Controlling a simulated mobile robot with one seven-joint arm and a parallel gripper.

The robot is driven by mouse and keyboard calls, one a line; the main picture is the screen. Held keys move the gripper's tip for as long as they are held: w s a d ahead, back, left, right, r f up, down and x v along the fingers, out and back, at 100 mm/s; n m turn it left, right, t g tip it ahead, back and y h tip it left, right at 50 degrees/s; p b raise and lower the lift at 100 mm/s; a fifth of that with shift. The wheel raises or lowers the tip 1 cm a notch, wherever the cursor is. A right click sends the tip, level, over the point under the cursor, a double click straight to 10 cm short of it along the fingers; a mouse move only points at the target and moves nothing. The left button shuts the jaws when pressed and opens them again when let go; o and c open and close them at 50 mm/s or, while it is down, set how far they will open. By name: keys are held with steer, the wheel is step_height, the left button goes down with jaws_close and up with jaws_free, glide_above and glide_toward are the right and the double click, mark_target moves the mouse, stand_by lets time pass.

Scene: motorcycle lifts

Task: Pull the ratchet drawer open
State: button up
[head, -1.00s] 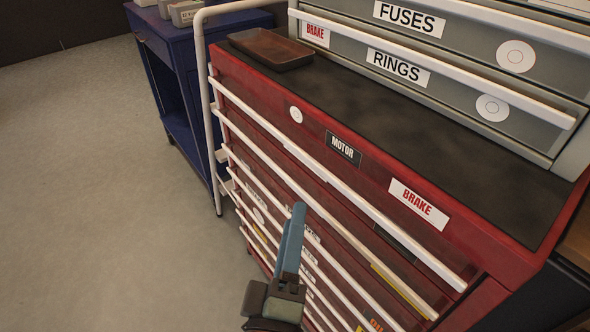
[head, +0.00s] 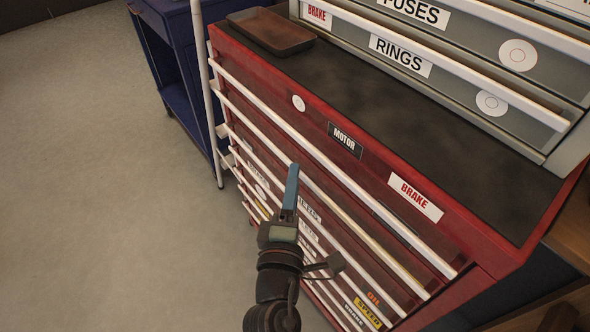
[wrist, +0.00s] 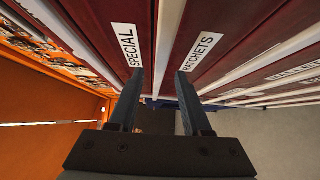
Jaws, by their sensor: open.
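The ratchet drawer is a dark red front with a white RATCHETS label (wrist: 202,52), right of centre in the wrist view. A long white handle bar (wrist: 169,45) runs between that label and the SPECIAL label (wrist: 129,45). My gripper (wrist: 162,92) is open and empty, its two dark fingers pointing at the drawer fronts on either side of the bar's line. I cannot tell whether they touch anything. In the head view my gripper (head: 291,178) is in front of the red cabinet's (head: 480,245) drawers; the RATCHETS label cannot be made out there.
Several other drawers with white bars sit below the MOTOR label (head: 345,140). A grey drawer unit (head: 460,60) and a brown tray (head: 272,32) stand on the cabinet. A blue cart (head: 176,60) is behind. The floor (head: 90,200) at left is clear.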

steer(key=shift+w+d, duration=0.2)
steer(key=shift+w, duration=1.05)
steer(key=shift+c, duration=0.3)
jaws_close()
